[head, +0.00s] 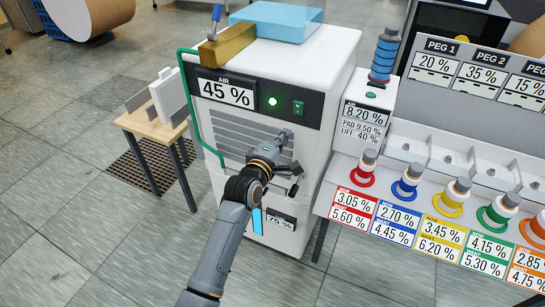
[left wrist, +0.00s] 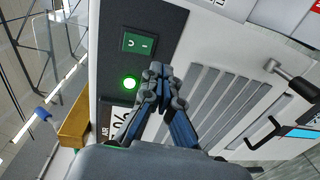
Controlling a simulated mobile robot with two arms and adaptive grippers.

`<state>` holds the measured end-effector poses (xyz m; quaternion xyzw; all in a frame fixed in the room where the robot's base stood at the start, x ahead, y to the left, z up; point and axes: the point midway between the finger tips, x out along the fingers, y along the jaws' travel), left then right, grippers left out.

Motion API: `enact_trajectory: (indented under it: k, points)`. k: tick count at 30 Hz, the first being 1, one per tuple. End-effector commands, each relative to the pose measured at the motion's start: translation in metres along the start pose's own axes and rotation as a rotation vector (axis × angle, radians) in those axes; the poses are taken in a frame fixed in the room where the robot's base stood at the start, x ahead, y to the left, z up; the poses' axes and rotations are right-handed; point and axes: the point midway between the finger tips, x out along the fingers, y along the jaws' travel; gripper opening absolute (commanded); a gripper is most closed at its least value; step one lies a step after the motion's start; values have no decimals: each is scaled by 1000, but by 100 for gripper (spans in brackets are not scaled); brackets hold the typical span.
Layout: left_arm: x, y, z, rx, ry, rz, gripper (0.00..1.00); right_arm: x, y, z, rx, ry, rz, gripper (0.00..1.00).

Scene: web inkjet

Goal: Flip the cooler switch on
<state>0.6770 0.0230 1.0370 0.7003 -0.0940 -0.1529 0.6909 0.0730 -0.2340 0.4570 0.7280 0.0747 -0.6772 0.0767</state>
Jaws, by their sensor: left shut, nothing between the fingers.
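The cooler (head: 325,75) is a white cabinet with a black panel at the top of its front. On the panel are an "AIR 45 %" display (head: 226,92), a lit green lamp (head: 272,101) and a small green rocker switch (head: 298,107). The switch (left wrist: 138,43) and lit lamp (left wrist: 130,83) also show in the left wrist view; which side of the rocker is pressed is unclear. My left gripper (head: 286,134) is shut and empty in front of the grille, just below the switch. Its fingertips (left wrist: 160,72) appear beside the switch and lamp, apparently not touching the switch.
A wooden block (head: 228,45) and a blue box (head: 277,20) lie on the cooler. A black handle (left wrist: 292,74) sticks out near the grille. A small wooden table (head: 150,122) stands left. The ink station with coloured rings (head: 407,187) stands close on the right.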

Motion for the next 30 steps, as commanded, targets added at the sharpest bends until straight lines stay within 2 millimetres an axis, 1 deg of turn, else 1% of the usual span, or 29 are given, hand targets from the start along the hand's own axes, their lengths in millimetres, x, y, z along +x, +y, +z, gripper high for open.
enact_trajectory:
  k: [1, 7, 10, 12, 19, 30]
  points:
    - [-9, -5, 0, -1, 1, 0, 0, 4, 1, -5, 0, 6, 2, 45]
    - [-42, -12, -1, 0, 2, -1, 0, 11, 7, -25, -1, 37, 9, 45]
    - [-54, -14, -1, 0, 1, 0, 0, 13, 7, -25, -1, 36, 9, 45]
    - [-59, -15, -1, 1, 1, 0, 0, 14, 7, -22, -1, 32, 8, 45]
    - [-65, -15, -1, 1, 1, 0, 0, 14, 4, -6, -1, 11, 5, 45]
    - [-65, -15, 0, 1, 1, 0, 0, 14, 4, -8, -1, 12, 5, 45]
